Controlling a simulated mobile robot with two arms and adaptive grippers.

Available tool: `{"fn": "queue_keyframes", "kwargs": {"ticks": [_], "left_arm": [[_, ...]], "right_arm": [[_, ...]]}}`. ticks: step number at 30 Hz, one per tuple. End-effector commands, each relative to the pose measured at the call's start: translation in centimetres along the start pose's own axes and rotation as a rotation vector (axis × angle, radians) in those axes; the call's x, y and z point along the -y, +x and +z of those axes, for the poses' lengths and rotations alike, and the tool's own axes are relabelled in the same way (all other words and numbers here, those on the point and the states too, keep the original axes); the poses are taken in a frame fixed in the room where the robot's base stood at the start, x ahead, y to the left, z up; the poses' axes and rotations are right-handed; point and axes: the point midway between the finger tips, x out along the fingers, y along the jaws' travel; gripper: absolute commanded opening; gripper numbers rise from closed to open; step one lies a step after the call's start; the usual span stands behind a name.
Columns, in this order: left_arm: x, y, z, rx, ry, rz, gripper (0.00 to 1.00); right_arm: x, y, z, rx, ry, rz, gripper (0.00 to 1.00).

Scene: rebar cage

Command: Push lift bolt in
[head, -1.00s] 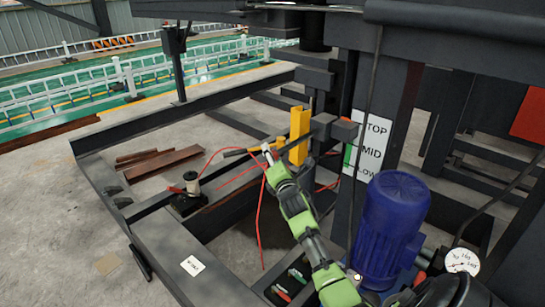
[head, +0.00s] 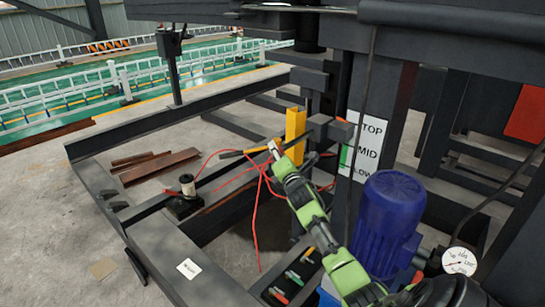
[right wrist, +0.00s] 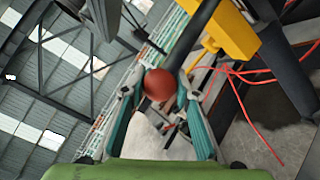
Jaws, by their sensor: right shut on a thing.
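The lift bolt shows in the right wrist view as a dark rod with a round red knob (right wrist: 160,84) at its near end. My right gripper (right wrist: 162,92) is shut on it, with its fingers on either side of the knob. In the head view my right gripper (head: 274,148) is just left of a yellow bracket (head: 295,133) on the dark frame. The bracket also shows in the right wrist view (right wrist: 232,30), beside the rod. The bolt's far end is hidden. My left gripper is not in view.
A blue motor (head: 388,218) and a pressure gauge (head: 459,262) stand at the lower right. Red cables (head: 256,225) hang below the gripper. A sign (head: 368,146) is on the post.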

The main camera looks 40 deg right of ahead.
Motion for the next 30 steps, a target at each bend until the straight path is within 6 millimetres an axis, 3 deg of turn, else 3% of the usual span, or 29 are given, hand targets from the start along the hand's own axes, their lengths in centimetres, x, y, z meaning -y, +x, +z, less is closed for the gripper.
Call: {"fn": "queue_keyframes", "kwargs": {"ticks": [8, 9, 10, 23, 30], "left_arm": [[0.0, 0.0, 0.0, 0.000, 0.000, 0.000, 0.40], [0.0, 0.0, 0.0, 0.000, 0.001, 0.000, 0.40], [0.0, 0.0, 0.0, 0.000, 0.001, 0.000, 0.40], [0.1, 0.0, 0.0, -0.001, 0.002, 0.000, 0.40], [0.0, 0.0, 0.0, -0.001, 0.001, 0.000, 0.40]], "right_arm": [[0.0, 0.1, 0.7, 0.009, -0.006, 0.000, 0.00], [0.0, 0.1, 0.7, 0.010, -0.006, 0.000, 0.38], [0.0, 0.1, 0.7, 0.010, -0.006, 0.000, 0.45], [0.1, -0.3, 0.4, 0.005, -0.001, -0.001, 0.45], [0.2, -3.0, 0.3, 0.003, -0.003, -0.002, 0.45]]}}
